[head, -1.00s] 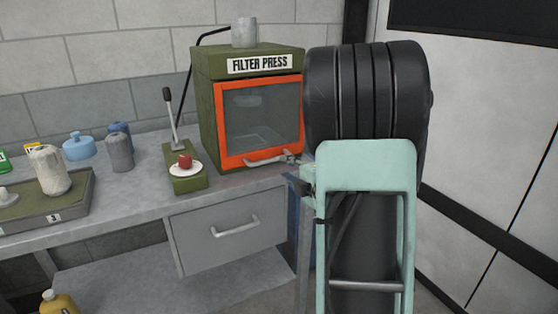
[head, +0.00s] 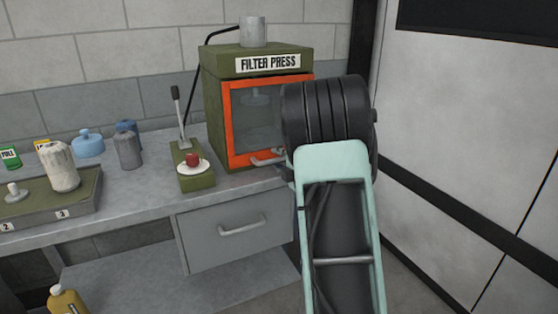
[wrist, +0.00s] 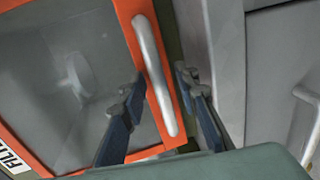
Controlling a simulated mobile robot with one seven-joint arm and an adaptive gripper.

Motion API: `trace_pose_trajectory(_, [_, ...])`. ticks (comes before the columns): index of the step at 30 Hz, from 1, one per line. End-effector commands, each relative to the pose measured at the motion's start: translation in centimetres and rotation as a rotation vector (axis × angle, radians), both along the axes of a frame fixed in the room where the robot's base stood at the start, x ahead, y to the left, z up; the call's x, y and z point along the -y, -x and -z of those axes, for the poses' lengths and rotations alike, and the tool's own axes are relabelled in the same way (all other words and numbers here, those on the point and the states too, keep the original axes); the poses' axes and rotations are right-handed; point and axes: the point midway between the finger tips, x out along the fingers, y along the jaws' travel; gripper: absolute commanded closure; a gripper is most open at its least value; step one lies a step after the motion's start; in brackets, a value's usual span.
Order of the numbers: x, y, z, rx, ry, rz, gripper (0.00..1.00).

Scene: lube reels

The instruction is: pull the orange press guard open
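The orange press guard (head: 227,125) is an orange frame around a clear pane on the front of the green filter press (head: 214,120). It looks closed against the press; my arm hides its right part in the head view. Its pale bar handle (head: 264,158) shows low on the guard. In the wrist view the guard (wrist: 131,35) fills the left, with the handle (wrist: 153,72) running down its edge. My gripper (wrist: 160,76) is open, with one finger on each side of the handle. The left finger is close to the bar; contact is unclear.
A lever stand with a red knob (head: 193,159) is left of the press on the grey bench (head: 130,203). A drawer (head: 238,232) with a bar handle is below. A tray (head: 84,200) and several containers are further left. A pale wall is at right.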

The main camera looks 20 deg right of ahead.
Motion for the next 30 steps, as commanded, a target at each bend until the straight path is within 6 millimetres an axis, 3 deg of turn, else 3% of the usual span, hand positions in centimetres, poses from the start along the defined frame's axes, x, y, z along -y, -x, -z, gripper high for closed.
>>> trace_pose_trajectory(3, [0.00,0.02,0.00,0.000,0.000,0.000,0.72])
trace_pose_trajectory(11, [0.01,0.05,-0.02,0.000,0.000,0.000,1.00])
trace_pose_trajectory(30, [0.06,0.25,0.08,0.001,0.000,0.001,1.00])
